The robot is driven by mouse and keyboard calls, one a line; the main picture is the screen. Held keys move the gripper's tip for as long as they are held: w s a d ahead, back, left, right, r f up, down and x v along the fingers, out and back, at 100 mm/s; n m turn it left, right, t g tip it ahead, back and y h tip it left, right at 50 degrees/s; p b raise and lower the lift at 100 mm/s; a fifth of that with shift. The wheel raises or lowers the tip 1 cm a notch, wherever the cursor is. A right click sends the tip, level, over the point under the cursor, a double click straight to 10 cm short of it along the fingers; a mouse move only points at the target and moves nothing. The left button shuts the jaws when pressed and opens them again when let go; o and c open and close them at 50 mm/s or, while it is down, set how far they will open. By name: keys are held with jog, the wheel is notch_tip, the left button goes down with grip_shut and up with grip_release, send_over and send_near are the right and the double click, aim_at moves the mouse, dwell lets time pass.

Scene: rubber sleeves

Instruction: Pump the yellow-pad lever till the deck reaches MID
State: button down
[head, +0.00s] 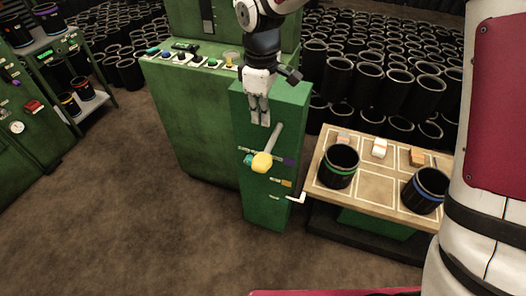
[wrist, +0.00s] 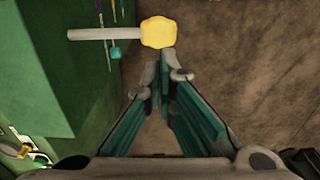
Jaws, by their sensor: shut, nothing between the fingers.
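The lever is a pale grey rod (head: 273,139) on the front of a green pedestal (head: 262,215), with a yellow pad (head: 262,162) at its end. The pad also shows in the wrist view (wrist: 158,32), just beyond my fingertips. My gripper (head: 259,122) is shut and empty, pointing down above the pad with a visible gap in the head view; the fingers also show in the wrist view (wrist: 164,70). The wooden deck (head: 363,190) stands low to the pedestal's right. A white pointer (head: 297,198) sits at its left edge, below the purple (head: 288,161) and orange (head: 286,183) marks. Mark lettering is unreadable.
Two black sleeves, green-banded (head: 338,166) and blue-banded (head: 425,190), stand on the deck with small blocks behind. A green console (head: 195,125) with knobs stands to the left of the pedestal. Stacked black sleeves fill the back. The floor (head: 130,210) in front is clear.

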aim_at(261, 161)
jog(key=shift+f, duration=0.15)
notch_tip(261, 161, down, 14)
jog(key=shift+r+p, duration=0.1)
jog(key=shift+p, duration=0.7)
jog(key=shift+s+a+f+t+b, duration=0.1)
jog(key=shift+s+f+t+b, duration=0.2)
jog(key=shift+f, duration=0.35)
jog(key=shift+w+a+f+t+b, duration=0.1)
jog(key=shift+f+t, duration=0.3)
jog(key=shift+f, duration=0.2)
notch_tip(261, 161, down, 8)
jog(key=b, duration=0.4)
jog(key=shift+w+d+f, duration=0.2)
jog(key=shift+w+d, duration=0.1)
jog(key=shift+w, duration=0.05)
jog(key=shift+f, duration=0.1)
